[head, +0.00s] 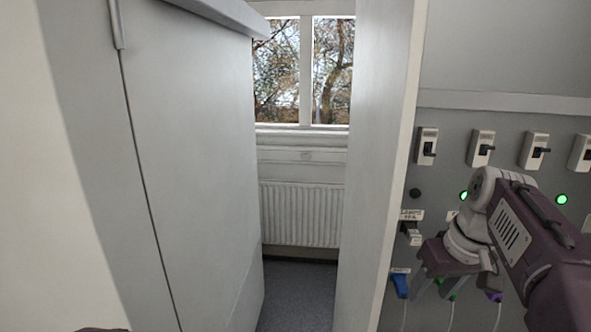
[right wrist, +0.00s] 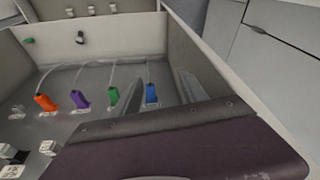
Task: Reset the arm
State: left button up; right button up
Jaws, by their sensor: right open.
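My right gripper (head: 437,288) is in front of the grey cycler panel (head: 510,120), low at the right of the head view, pointing down. It is open with nothing held. In the right wrist view its two grey fingers (right wrist: 160,88) stand apart, and a blue plug (right wrist: 152,94) shows between them in the picture; I cannot tell the depth gap. In the head view the blue plug (head: 400,285) is just left of the fingers. Green (right wrist: 113,97), purple (right wrist: 80,99) and orange (right wrist: 45,102) plugs with cables stand in line beside it. My left gripper is out of view.
Several lever switches (head: 481,148) line the upper panel, with a green light (head: 561,199) below. A white side wall (head: 385,130) borders the panel on the left. Further left are a grey cabinet (head: 190,140), a narrow floor gap (head: 298,290), a radiator (head: 302,215) and a window.

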jog(key=s+a+f+b, duration=0.2)
jog(key=s+f, duration=0.2)
jog(key=f, duration=0.7)
jog(key=s+a+f+g+b, duration=0.1)
jog(key=s+a+f+b, duration=0.2)
jog(key=f, duration=0.8)
jog(key=s+a+f+m+g+b, duration=0.1)
jog(key=s+f, duration=0.4)
jog(key=f, duration=0.7)
jog(key=shift+a+h+b, duration=0.3)
jog(key=shift+a+b, duration=0.5)
jog(key=shift+a, duration=0.1)
jog(key=shift+w+a, duration=0.1)
jog(key=shift+w, duration=0.05)
